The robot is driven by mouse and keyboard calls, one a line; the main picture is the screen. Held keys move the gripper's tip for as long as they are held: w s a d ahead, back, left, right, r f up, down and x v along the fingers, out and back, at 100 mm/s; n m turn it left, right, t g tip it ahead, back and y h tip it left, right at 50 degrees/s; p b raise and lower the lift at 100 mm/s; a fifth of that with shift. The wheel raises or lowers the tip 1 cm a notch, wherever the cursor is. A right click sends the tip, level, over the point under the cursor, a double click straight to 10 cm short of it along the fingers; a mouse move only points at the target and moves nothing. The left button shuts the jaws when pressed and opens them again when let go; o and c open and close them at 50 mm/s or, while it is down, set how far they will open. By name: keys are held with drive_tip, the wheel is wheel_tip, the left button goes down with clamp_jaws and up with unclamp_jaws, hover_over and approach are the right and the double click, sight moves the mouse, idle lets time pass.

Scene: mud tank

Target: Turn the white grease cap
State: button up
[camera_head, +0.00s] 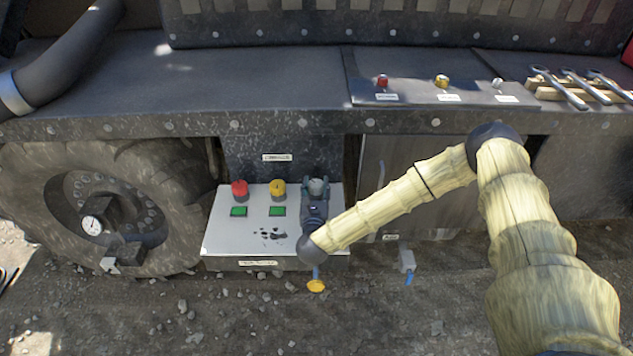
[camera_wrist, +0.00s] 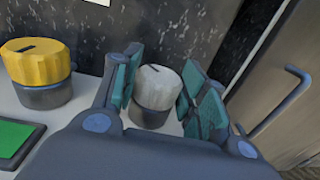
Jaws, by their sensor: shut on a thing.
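The white grease cap (camera_wrist: 157,88) stands upright on a dark round base in the wrist view, with my gripper (camera_wrist: 162,84) around it. The teal finger pads are on its left and right sides, shut on it. In the head view the cap (camera_head: 317,185) shows as a pale top between the fingers of my gripper (camera_head: 317,190), at the right end of a white panel (camera_head: 222,238). My wrist hides part of the panel. The cap's turn angle is hard to tell.
A yellow cap (camera_head: 278,189) and a red cap (camera_head: 239,187) stand left of the white one, with green labels (camera_head: 278,211) in front. A dark wall (camera_head: 255,150) rises behind. A handle (camera_wrist: 285,95) is to the right. Wrenches (camera_head: 575,85) lie on the upper ledge.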

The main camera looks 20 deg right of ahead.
drive_tip(key=shift+w+a+r+m+g+h+p, duration=0.15)
drive_tip(key=shift+m+g+h+p, duration=0.45)
drive_tip(key=shift+h+p, duration=0.6)
drive_tip(key=shift+s+d+r+m+g+h+p, duration=0.1)
drive_tip(key=shift+m+g+h+p, duration=0.3)
drive_tip(key=shift+m+h+p, duration=0.75)
drive_tip(key=shift+w+a+g+p, duration=0.1)
drive_tip(key=shift+g+p, duration=0.2)
drive_tip(key=shift+p, duration=0.9)
drive_tip(key=m+g+h+p, duration=0.1)
drive_tip(key=h+p, duration=0.1)
drive_tip(key=p, duration=0.2)
drive_tip(key=shift+r+m, duration=0.1)
drive_tip(key=shift+m, duration=0.15)
drive_tip(key=m+g+h+p, duration=0.1)
drive_tip(key=p, duration=0.3)
drive_tip(key=shift+w+a+g, duration=0.1)
drive_tip(key=shift+w+g, duration=0.05)
drive_tip(key=shift+g, duration=0.25)
drive_tip(key=shift+f+m+g+h+p, duration=0.2)
drive_tip(key=shift+m+g+h+p, duration=0.25)
drive_tip(key=shift+p, duration=0.5)
drive_tip(key=shift+w, duration=0.1)
drive_tip(key=o, duration=1)
drive_tip(key=shift+f, duration=0.1)
drive_tip(key=shift+a, duration=0.1)
